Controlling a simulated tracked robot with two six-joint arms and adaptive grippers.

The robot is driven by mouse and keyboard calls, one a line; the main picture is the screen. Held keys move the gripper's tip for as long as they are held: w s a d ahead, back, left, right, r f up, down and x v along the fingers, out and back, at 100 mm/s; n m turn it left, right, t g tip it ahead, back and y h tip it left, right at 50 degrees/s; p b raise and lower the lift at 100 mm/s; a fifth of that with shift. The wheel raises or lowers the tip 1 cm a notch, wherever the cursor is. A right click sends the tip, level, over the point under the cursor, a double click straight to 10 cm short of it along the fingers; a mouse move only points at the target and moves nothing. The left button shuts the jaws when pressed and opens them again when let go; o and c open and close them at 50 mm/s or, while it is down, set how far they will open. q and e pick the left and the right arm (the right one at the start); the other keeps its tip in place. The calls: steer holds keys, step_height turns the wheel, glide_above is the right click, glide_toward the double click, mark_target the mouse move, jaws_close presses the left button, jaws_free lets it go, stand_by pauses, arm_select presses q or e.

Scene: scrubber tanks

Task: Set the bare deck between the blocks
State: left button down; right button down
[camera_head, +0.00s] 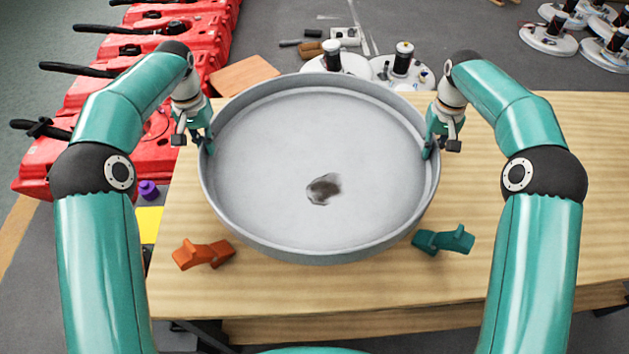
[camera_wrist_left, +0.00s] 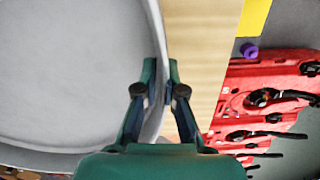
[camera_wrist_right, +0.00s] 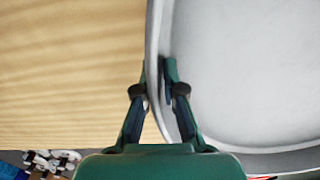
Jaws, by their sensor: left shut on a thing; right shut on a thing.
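The bare deck is a large round grey pan (camera_head: 300,130) with a raised rim and a dark stain near its middle. My left gripper (camera_head: 206,143) is shut on its left rim, one finger inside and one outside, as the left wrist view (camera_wrist_left: 160,85) shows. My right gripper (camera_head: 430,148) is shut on the right rim in the same way, also seen in the right wrist view (camera_wrist_right: 160,85). An orange block (camera_head: 203,254) lies on the table at the front left of the deck. A teal block (camera_head: 443,240) lies at the front right. Whether the deck touches the table is unclear.
The wooden table (camera_head: 540,230) is clear to the right. A brown board (camera_head: 243,75) lies behind the deck at left. Scrubber heads with black motors (camera_head: 402,65) stand behind it. Red tanks (camera_head: 150,70) line the left, beside a purple cap (camera_head: 148,190).

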mark_target(211, 160)
stand_by(0.4)
